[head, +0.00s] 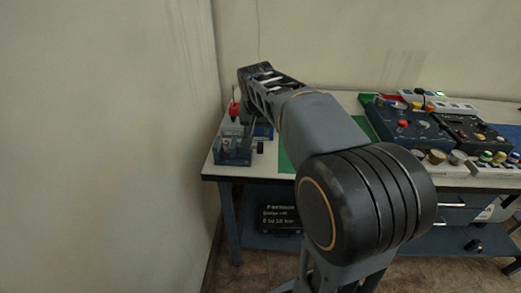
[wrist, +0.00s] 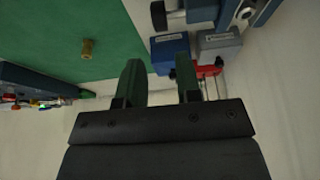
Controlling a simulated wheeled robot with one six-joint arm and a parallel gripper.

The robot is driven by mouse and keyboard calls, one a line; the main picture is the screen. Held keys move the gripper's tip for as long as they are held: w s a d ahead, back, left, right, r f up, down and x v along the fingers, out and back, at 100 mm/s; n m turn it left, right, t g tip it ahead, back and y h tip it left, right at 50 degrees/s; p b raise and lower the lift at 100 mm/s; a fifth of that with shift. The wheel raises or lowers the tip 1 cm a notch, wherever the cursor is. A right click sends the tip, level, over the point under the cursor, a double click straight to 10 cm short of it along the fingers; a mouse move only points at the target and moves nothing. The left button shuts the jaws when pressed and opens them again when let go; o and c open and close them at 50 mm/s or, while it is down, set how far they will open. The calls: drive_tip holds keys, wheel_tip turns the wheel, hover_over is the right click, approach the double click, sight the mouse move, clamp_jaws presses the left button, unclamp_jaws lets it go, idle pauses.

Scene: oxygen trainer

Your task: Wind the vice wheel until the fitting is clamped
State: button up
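A blue vice-like device (head: 233,150) stands at the left end of the bench, with a dark round knob (head: 260,147) on its right side. In the wrist view its blue body (wrist: 232,12) shows at the top right and the dark knob (wrist: 158,14) at the top. A small brass fitting (wrist: 87,48) stands on the green mat (wrist: 60,25), apart from my gripper. My gripper (wrist: 160,78) has its two green fingers spread with nothing held between them. In the head view the fingers are hidden. Whether anything sits in the jaws is unclear.
A blue box (wrist: 170,52) and a grey box (wrist: 218,45) lie just beyond my fingertips, with a red part (wrist: 208,70) beside the right finger. Control panels (head: 405,122) and several knobs fill the bench's right. The wall (head: 110,140) is close on the left.

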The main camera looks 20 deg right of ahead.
sight(260, 144)
drive_tip(key=b+x, duration=0.1)
drive_tip(key=x, duration=0.9)
drive_tip(key=shift+f, duration=0.35)
drive_tip(key=shift+r, duration=0.1)
clamp_jaws()
